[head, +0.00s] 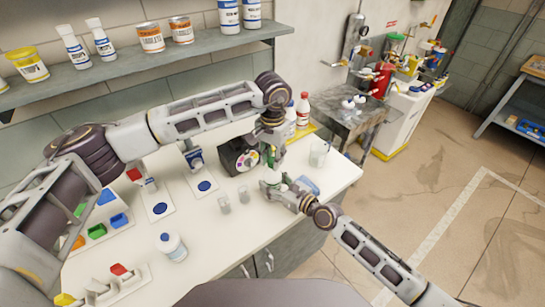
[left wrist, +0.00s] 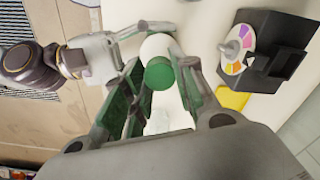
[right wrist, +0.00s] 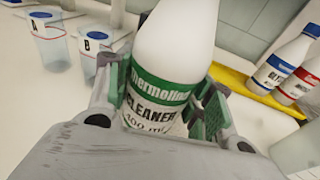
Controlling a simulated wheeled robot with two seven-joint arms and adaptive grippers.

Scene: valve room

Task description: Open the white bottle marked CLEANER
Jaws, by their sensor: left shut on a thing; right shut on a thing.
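The white CLEANER bottle (right wrist: 172,65) stands upright in the right wrist view, with a green label band; its top is out of that frame. My right gripper (right wrist: 160,105) is shut around the bottle's body. In the left wrist view the bottle's green cap (left wrist: 159,75) faces the camera, with white bottle (left wrist: 155,46) beyond it. My left gripper (left wrist: 160,88) is above the bottle, its fingers on both sides of the cap, shut on it. In the head view, my left gripper (head: 270,158) is just above my right gripper (head: 285,190), and they mostly hide the bottle.
A black box with a coloured dial (head: 240,158) stands left of the grippers. Two clear cups (head: 224,204) are in front of it, and a clear beaker (head: 318,155) is to the right. Bottles (head: 303,110) stand on a yellow tray behind. A blue-capped bottle (head: 171,247) stands front left.

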